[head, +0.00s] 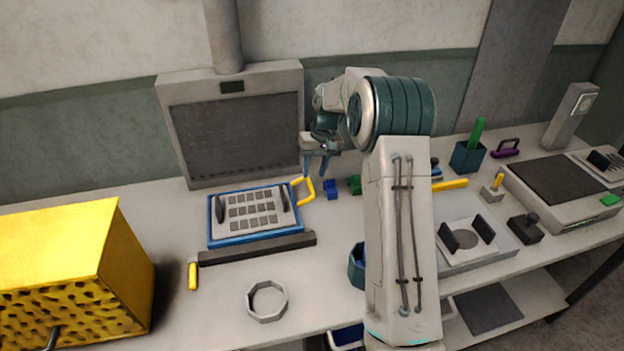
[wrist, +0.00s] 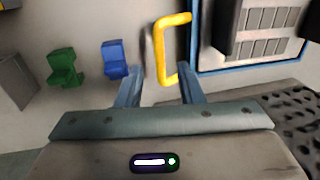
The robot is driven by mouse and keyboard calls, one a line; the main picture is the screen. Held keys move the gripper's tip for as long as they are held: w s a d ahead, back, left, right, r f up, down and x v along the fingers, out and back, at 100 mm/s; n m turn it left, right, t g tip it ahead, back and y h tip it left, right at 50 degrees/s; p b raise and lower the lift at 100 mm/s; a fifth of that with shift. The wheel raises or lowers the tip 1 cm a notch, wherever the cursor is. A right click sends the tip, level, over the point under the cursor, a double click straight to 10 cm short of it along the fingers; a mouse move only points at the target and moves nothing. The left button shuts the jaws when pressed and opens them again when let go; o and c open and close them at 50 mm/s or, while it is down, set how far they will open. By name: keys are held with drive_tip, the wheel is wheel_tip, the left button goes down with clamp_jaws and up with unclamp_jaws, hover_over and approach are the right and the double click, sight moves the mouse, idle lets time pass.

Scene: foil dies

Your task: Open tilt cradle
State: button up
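The tilt cradle, as I take it, is the blue-framed tray (head: 211,232) left of centre on the bench, with a pale plate of small grey squares and two dark uprights inside. It lies nearly flat. A yellow loop handle (head: 311,188) stands out from its right side. In the wrist view the handle (wrist: 158,50) and the frame (wrist: 235,67) are at the top centre and right. My gripper (head: 316,170) is open and empty, close to the handle. In the wrist view the handle's near end lies between the fingertips (wrist: 161,74); I see no grip on it.
A dark upright panel (head: 235,135) stands behind the tray and a dark bar (head: 257,248) lies before it. Blue (head: 331,189) and green (head: 354,184) blocks sit beside the gripper. A yellow box (head: 60,250) fills the left. A grey ring (head: 250,303) lies in front.

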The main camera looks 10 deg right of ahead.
sight(311, 186)
drive_tip(key=shift+a+f, duration=0.25)
drive_tip(key=shift+f, duration=0.85)
drive_tip(key=shift+a+f, duration=0.2)
drive_tip(key=shift+f, duration=0.9)
drive_tip(key=shift+c, duration=0.3)
clamp_jaws()
